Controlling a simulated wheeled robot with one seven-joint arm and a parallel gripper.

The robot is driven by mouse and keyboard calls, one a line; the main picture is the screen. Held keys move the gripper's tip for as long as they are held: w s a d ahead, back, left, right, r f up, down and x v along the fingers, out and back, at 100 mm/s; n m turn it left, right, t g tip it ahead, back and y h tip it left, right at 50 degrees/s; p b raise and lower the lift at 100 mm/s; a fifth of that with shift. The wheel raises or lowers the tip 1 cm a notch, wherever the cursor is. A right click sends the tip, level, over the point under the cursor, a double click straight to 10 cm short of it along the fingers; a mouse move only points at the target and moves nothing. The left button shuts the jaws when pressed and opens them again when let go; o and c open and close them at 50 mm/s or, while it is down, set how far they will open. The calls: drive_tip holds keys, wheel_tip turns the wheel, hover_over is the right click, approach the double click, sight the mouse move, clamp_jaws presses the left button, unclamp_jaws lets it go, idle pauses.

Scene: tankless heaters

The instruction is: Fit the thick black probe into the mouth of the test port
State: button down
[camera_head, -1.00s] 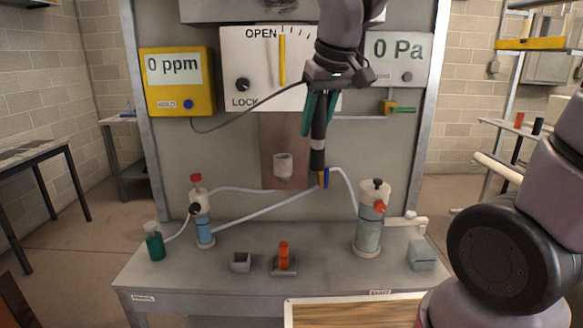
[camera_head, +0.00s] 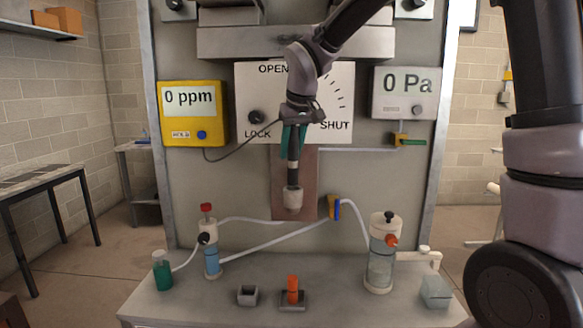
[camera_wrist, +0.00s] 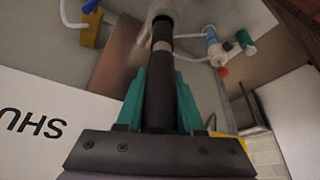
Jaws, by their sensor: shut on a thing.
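The thick black probe (camera_head: 293,170) hangs nearly upright from my gripper (camera_head: 293,150), whose teal fingers are shut on its upper part. The pale cup-like test port (camera_head: 292,200) sits on the brown plate of the panel, directly below the probe. The probe's lower end meets the port's mouth; its very tip is hidden, and I cannot tell how deep it sits. In the wrist view the probe (camera_wrist: 160,95) runs from between the teal fingers to the pale port (camera_wrist: 162,10) at the top edge.
A cable runs from the yellow 0 ppm box (camera_head: 194,113) towards my gripper. A blue-and-yellow valve (camera_head: 334,208) with a white hose is right of the port. Bottles, an orange piece (camera_head: 292,289) and small blocks stand on the grey bench (camera_head: 200,308) below.

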sight(291, 167)
drive_tip(key=shift+f, duration=2.45)
drive_tip(key=shift+f, duration=0.15)
drive_tip(key=c, duration=0.5)
unclamp_jaws()
drive_tip(key=shift+c, duration=0.2)
